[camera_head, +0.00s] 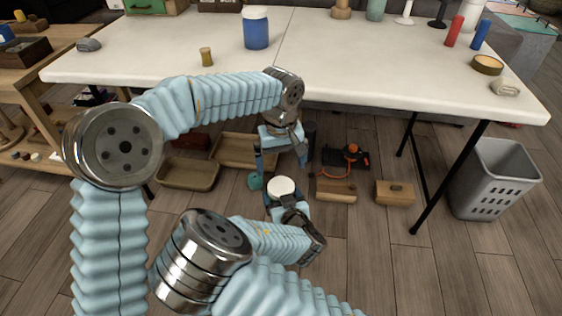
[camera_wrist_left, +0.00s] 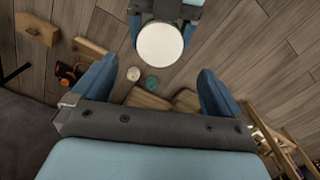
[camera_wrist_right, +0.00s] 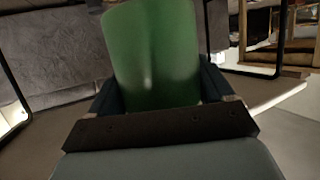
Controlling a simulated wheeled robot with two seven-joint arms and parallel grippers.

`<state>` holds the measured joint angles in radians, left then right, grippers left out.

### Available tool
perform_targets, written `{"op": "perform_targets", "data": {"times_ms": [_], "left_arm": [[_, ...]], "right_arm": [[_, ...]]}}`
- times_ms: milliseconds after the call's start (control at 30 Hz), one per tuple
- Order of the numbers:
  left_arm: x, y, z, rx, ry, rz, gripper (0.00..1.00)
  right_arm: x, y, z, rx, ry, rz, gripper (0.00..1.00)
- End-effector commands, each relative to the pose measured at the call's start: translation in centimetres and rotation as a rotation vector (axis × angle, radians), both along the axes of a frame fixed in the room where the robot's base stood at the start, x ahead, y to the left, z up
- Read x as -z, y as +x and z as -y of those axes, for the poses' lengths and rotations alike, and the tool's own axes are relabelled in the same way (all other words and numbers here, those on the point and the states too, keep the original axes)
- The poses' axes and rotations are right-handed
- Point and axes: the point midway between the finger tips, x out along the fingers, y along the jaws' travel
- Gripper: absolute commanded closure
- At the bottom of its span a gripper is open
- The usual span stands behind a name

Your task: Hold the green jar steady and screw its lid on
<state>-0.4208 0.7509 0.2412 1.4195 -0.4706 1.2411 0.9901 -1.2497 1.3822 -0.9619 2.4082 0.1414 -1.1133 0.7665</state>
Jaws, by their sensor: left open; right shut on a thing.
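The green jar (camera_wrist_right: 152,55) stands between the fingers of my right gripper (camera_head: 286,200), which is shut on it. A round white lid (camera_head: 281,187) covers the jar's top in the head view, and it also shows as a full disc in the left wrist view (camera_wrist_left: 160,43). From these frames I cannot tell whether the lid is threaded on or only rests there. My left gripper (camera_head: 281,165) is open and empty, pointing down above the lid, with its fingers (camera_wrist_left: 158,70) apart. The lid lies ahead of its fingertips, not between them.
A white table (camera_head: 350,60) stands behind the arms, with a blue jar (camera_head: 256,28) and a small yellow-brown piece (camera_head: 206,56). Trays (camera_head: 187,174), wooden blocks (camera_head: 394,193) and a teal object (camera_head: 255,181) lie on the floor below. A grey basket (camera_head: 495,180) stands at right.

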Motion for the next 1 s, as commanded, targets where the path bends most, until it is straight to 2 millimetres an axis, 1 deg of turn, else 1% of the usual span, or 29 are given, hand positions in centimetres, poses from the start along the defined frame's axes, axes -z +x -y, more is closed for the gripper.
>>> {"op": "perform_targets", "data": {"times_ms": [167,267,367,500,700,833,1000], "left_arm": [[0.1,0.0,0.0,0.002,0.0,0.0,0.0],[0.6,0.0,0.0,0.003,0.001,-0.001,0.0],[1.7,0.0,0.0,0.004,0.001,-0.003,0.0],[4.0,-0.1,0.0,0.004,0.001,-0.003,0.0],[6.7,0.0,0.0,0.003,0.001,-0.002,0.0],[7.7,0.0,0.0,0.004,0.0,-0.001,0.0],[8.1,0.0,0.0,0.005,0.0,0.0,0.0]], "right_arm": [[0.0,0.0,0.0,0.0,0.0,0.001,1.0],[0.0,0.0,0.0,0.0,0.0,0.001,1.0],[0.0,0.0,0.0,0.0,0.0,0.001,1.0],[0.0,0.0,0.0,0.0,0.0,0.001,1.0],[0.0,0.0,0.0,0.0,0.0,0.001,1.0],[0.0,0.0,0.0,0.0,0.0,0.001,1.0],[0.0,0.0,0.0,0.0,0.0,0.001,1.0]]}}
